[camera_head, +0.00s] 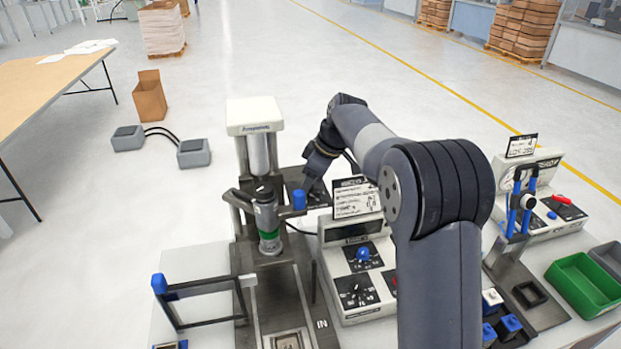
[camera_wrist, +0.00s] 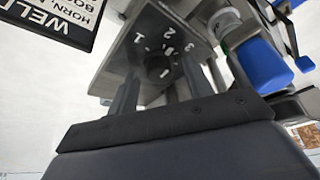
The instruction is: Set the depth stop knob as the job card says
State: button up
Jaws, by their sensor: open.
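The depth stop knob (camera_wrist: 157,66) is a dark round knob on a black dial plate numbered 1, 2 and 3. It shows in the wrist view, near the tips of my gripper (camera_wrist: 160,88). The jaws are open, one finger to either side of the knob; I cannot tell whether they touch it. A white mark shows on the knob, but its setting is unclear. In the head view my gripper (camera_head: 311,184) is down at the plate beside the press (camera_head: 256,118) and hides the knob. The job card (camera_head: 356,198) has writing too small to read; a card edge also shows in the wrist view (camera_wrist: 62,22).
A blue-tipped press lever (camera_head: 299,200) is close left of my gripper. A control box (camera_head: 350,236) with a blue knob and a dial stands in front of the card. A blue-handled clamp (camera_head: 520,203) and green bin (camera_head: 582,285) are at the right.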

jog(key=c, duration=1)
jog(key=shift+m, duration=0.3)
jog(key=shift+s+m+t+b, duration=0.1)
jog(key=shift+m+t+b, duration=0.55)
jog(key=shift+m, duration=0.45)
jog(key=shift+a+m+t+h, duration=0.1)
jog(key=shift+m+t+h, duration=0.35)
jog(key=shift+m, duration=0.95)
jog(key=o, duration=1)
